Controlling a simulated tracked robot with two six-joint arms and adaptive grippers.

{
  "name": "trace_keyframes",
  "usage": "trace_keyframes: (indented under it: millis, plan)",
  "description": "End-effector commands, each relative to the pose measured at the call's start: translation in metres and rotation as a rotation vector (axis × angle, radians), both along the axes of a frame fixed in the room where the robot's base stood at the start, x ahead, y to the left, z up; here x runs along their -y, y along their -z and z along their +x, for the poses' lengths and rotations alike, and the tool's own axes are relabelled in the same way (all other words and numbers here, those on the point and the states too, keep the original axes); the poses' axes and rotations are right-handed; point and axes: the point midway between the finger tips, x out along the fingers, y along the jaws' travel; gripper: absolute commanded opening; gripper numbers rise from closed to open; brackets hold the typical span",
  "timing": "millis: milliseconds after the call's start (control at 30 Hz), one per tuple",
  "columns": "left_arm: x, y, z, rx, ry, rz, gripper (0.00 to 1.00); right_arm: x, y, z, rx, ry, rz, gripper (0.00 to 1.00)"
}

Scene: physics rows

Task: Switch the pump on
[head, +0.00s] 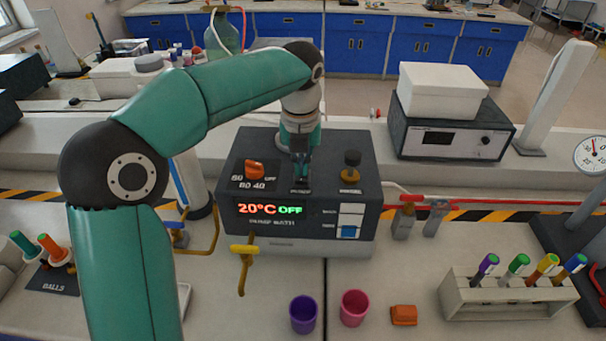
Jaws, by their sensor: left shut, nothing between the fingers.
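The dark bath unit (298,250) stands in the middle of the bench. Its display (268,209) reads 20°C and OFF. On its top are an orange dial (255,169) at the left and a black knob on a brass base (351,165) at the right. My left gripper (301,178) is shut and empty, pointing down at the top between these two, just behind a small label (300,191). It hides whatever control is there; I cannot tell whether it touches it. My right gripper is not in view.
A yellow tap handle (244,249) sticks out at the unit's front left. White and blue buttons (349,231) are on its front right. Purple (303,313) and pink (354,307) cups, an orange block (403,315) and a tube rack (508,297) stand in front.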

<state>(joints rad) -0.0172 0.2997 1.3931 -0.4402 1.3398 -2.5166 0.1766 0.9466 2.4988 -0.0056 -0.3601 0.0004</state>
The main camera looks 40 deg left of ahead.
Motion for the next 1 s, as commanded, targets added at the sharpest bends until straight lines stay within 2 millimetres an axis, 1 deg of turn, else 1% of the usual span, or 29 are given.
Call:
trace_keyframes:
  millis: [467,1000]
  plan:
    - [0.0006,0.0004,0.0005,0.000,0.001,0.000,0.00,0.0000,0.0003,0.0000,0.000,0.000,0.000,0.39]
    - [0.0011,0.0084,0.0006,-0.001,0.002,0.000,0.00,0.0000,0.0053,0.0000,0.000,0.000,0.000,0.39]
